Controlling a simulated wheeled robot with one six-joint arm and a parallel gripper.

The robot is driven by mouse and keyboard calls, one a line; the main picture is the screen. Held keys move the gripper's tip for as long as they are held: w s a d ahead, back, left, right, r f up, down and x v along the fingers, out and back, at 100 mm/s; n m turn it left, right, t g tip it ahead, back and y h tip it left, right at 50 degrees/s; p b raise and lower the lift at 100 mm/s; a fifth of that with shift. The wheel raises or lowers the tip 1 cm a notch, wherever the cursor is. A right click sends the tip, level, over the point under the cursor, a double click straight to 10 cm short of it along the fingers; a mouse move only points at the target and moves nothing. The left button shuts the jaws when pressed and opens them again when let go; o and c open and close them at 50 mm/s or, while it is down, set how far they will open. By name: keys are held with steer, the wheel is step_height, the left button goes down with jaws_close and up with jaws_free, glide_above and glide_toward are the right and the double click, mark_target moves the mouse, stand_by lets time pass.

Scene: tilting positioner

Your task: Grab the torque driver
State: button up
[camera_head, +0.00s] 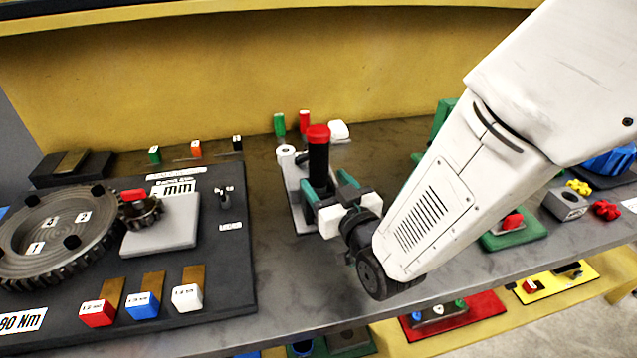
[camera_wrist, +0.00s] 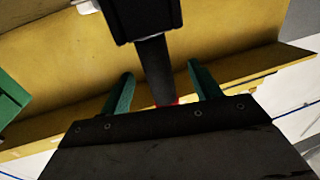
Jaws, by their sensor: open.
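The torque driver (camera_head: 318,155) stands upright on the bench, with a black handle and a red cap. My gripper (camera_head: 325,186) is low at the handle, with its green fingers around it. In the wrist view, a black body with a dark shaft (camera_wrist: 157,68), apparently the driver, runs between the two green fingertips. Gaps show on both sides of the shaft, so the gripper is open and not closed on it. The driver's lower end is hidden behind my gripper in the head view.
A dark board (camera_head: 235,290) with a large gear (camera_head: 75,262) and colored blocks lies left. A white roll (camera_head: 286,153), green and red pieces stand behind the driver. A yellow back wall (camera_head: 200,80) closes the rear. A green tray (camera_head: 515,236) lies right.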

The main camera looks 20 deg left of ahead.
mark_target(315, 165)
steer(key=x, duration=0.7)
steer(key=shift+w+f, duration=0.1)
steer(key=shift+w, duration=0.3)
steer(key=shift+d, duration=0.1)
jaws_close()
